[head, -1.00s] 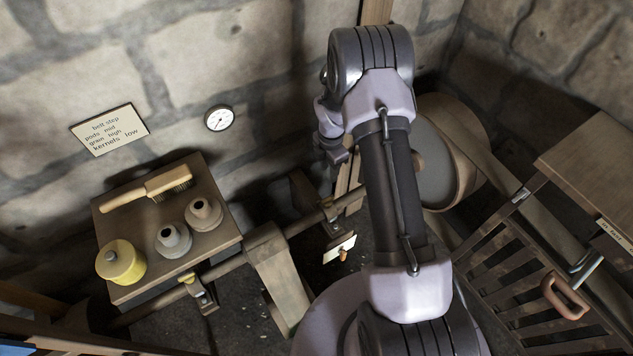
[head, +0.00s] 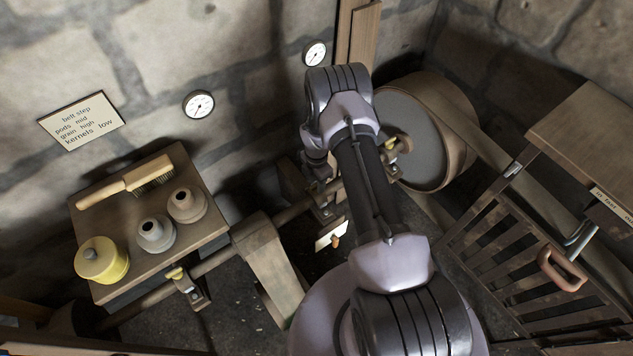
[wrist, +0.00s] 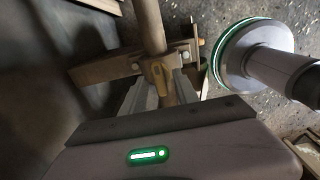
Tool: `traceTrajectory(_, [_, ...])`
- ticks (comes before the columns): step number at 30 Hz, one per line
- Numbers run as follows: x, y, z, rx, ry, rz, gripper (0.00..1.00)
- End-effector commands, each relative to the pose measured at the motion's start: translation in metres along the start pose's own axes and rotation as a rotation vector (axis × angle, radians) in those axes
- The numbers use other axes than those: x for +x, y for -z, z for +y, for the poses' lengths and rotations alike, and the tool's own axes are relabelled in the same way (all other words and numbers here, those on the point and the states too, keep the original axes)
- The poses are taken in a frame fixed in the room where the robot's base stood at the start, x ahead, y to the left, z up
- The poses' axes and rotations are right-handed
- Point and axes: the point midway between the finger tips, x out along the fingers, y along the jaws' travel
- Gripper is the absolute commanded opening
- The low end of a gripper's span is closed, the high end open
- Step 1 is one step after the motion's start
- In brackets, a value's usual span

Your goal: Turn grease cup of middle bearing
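The middle bearing (wrist: 182,56) is a bracket with bolts around the shaft, seen in the wrist view. In the head view the middle bearing (head: 326,212) is partly hidden by my wrist, and the fingers are hard to make out.
The shaft (head: 215,262) runs from lower left to a large pulley (head: 425,130). A left bearing with a yellow cup (head: 175,273) sits near a wooden shelf (head: 150,265) holding a brush and pots. A slatted frame (head: 510,250) stands at right.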

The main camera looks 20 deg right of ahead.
Motion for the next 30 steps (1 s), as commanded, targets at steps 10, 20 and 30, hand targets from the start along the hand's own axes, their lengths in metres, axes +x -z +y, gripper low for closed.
traceTrajectory(10, [-0.0003, 0.0000, -0.0002, 0.000, 0.000, 0.000, 0.00])
traceTrajectory(20, [0.0006, -0.0001, 0.0000, 0.051, 0.000, 0.000, 0.00])
traceTrajectory(30, [0.0019, -0.0003, 0.0005, 0.304, 0.000, 0.000, 0.00])
